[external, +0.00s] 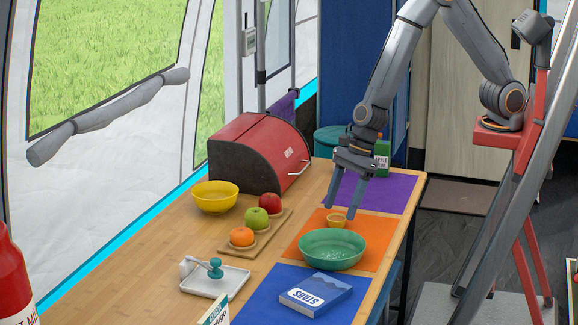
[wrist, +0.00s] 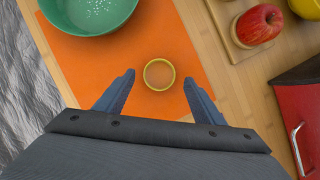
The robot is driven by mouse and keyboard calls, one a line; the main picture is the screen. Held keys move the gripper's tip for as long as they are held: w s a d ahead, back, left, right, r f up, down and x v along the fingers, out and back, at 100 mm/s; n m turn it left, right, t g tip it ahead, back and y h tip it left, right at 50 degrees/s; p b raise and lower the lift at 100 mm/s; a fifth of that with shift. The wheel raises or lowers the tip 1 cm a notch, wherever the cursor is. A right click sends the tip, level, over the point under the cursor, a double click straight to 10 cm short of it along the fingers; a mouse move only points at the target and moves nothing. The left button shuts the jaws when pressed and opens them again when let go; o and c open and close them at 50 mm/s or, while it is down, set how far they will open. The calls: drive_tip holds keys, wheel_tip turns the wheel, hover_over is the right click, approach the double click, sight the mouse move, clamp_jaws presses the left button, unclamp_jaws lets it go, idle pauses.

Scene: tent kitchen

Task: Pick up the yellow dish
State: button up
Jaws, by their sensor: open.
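A small yellow dish (external: 337,220) sits on the orange mat (external: 307,239), just behind the green bowl. In the wrist view the yellow dish (wrist: 159,74) shows as a small round cup seen from above, with a brownish inside. My gripper (external: 340,212) is open and points down above the orange mat, close to the dish. The gap between the fingers is empty.
A green bowl (external: 332,249) stands close to the dish. A wooden board (external: 258,236) with an apple (external: 270,202) and other fruit lies to the left. A larger yellow bowl (external: 215,197) and a red bread box (external: 262,152) stand farther back. The purple mat (external: 378,190) has free room.

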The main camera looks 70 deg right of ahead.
sight(337, 217)
drive_tip(key=shift+b+x, duration=0.7)
drive_tip(key=shift+x, duration=0.8)
drive_tip(key=shift+s, duration=0.1)
drive_tip(key=c, duration=1.1)
drive_tip(key=shift+c, duration=0.2)
drive_tip(key=shift+r, duration=0.15)
wheel_tip(337, 217, up, 10)
drive_tip(key=p, duration=0.9)
